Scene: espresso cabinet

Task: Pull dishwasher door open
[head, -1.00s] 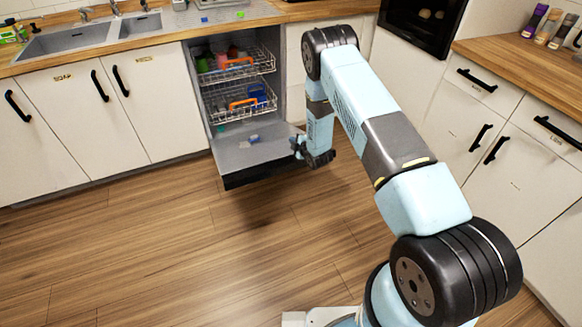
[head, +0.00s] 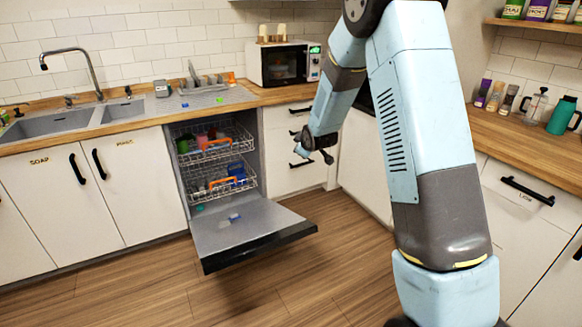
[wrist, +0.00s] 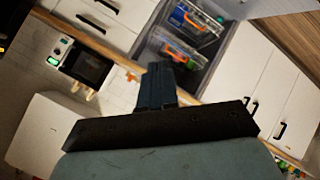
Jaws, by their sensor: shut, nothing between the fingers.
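The dishwasher door (head: 235,228) hangs folded down, low and near level, in front of the dishwasher opening below the counter. Its dark front edge (head: 262,247) faces the room. Inside, an upper rack (head: 228,137) and a lower rack (head: 205,184) hold colourful dishes and orange-handled items. The wrist view shows the racks (wrist: 182,48) too. My gripper (head: 326,158) is above and to the right of the door, in front of the drawers, apart from the door. It is shut and empty; the wrist view shows its fingers (wrist: 157,88) together.
A sink (head: 55,122) and a microwave (head: 285,64) are on the wooden counter. White drawers (head: 285,170) with black handles stand right of the dishwasher. More cabinets (head: 535,215) line the right side. The wooden floor (head: 150,285) before the door is clear.

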